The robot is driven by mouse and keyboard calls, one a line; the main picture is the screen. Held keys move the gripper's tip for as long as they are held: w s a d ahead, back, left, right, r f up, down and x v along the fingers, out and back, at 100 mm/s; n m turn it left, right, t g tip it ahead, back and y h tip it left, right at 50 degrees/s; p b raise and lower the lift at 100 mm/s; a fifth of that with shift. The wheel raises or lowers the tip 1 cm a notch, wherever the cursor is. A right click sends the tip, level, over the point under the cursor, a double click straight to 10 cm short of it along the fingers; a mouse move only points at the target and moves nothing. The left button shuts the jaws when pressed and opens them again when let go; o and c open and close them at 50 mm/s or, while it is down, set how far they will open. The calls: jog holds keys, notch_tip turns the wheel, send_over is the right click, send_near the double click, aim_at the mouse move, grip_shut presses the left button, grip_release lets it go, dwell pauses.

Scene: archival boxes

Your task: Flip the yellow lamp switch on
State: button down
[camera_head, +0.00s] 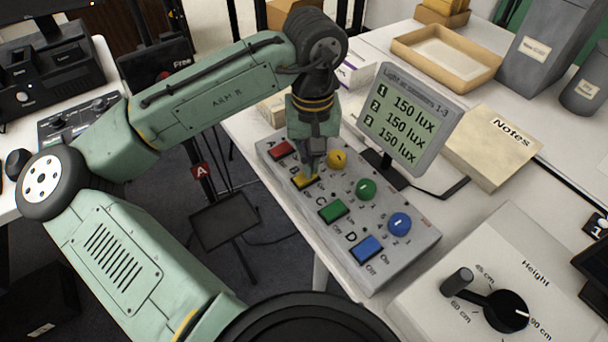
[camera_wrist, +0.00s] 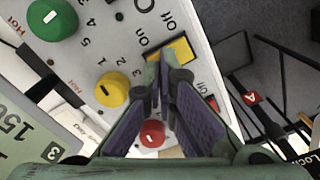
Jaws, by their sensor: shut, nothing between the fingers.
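The yellow switch (camera_head: 302,183) is on the grey control box (camera_head: 345,262), between the red switch (camera_head: 281,149) and the green switch (camera_head: 333,210). In the wrist view the yellow switch (camera_wrist: 181,48) lies just beyond my fingertips, with "On" and "Off" printed beside it. My gripper (camera_head: 312,172) points down over the yellow switch, shut and empty. In the wrist view my gripper's fingertips (camera_wrist: 160,66) are together at the switch's near edge, towards the "On" side. I cannot tell whether they touch it. The fingers partly cover the switch in the head view.
Yellow (camera_head: 337,159), green (camera_head: 366,188) and blue (camera_head: 399,223) knobs flank the switches, with a blue switch (camera_head: 368,248) nearer me. The red knob (camera_wrist: 152,133) shows in the wrist view. A display (camera_head: 408,120) reading 150 lux on all three lines stands close behind.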

jog(key=shift+f+b, duration=0.35)
jog(key=shift+f, duration=0.35)
jog(key=shift+r, duration=0.15)
notch_tip(320, 180, up, 7)
jog(key=p, duration=0.7)
dwell(0.5)
